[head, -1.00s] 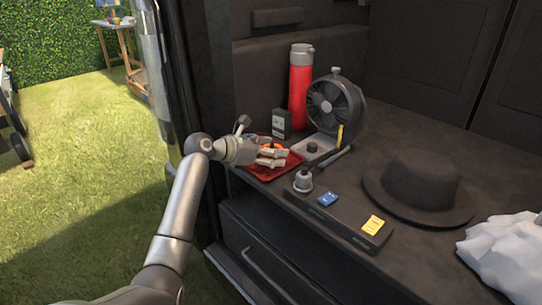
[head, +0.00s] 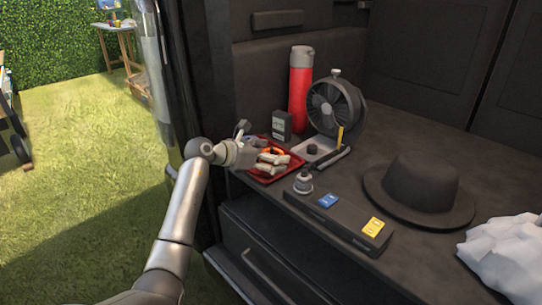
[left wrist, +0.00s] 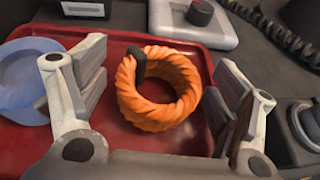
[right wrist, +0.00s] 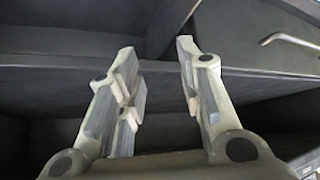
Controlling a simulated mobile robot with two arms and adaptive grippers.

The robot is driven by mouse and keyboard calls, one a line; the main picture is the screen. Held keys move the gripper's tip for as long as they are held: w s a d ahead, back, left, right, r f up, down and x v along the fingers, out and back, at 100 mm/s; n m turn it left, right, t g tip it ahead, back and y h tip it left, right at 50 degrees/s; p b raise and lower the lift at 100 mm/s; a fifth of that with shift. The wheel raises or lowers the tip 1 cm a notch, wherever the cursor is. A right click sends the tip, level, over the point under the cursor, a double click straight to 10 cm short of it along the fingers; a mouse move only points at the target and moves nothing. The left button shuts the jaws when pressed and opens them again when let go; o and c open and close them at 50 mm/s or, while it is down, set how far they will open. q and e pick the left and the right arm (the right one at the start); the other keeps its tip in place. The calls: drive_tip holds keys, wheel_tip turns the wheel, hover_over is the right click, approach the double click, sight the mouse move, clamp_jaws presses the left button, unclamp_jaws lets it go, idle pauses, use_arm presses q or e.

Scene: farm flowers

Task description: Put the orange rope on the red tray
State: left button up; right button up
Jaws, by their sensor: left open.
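The coiled orange rope (left wrist: 160,85) with a dark band lies on the red tray (left wrist: 115,140) in the left wrist view. In the head view the red tray (head: 290,172) sits near the counter's left edge, with a bit of the orange rope (head: 277,150) showing behind my fingers. My left gripper (left wrist: 165,95) is open, its fingers on either side of the rope and apart from it; it also shows over the tray in the head view (head: 276,162). My right gripper (right wrist: 158,70) is open and empty, facing dark shelves and a drawer.
A blue plate (left wrist: 25,80) is on the tray, left of the rope. A red bottle (head: 300,90), a fan (head: 335,108) and a black box (head: 281,125) stand behind the tray. A dark control panel (head: 340,218) and a hat (head: 420,185) are to the right.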

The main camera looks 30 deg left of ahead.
use_arm(q)
drive_tip(key=shift+r, duration=0.15)
use_arm(e)
drive_tip(key=shift+s, duration=0.1)
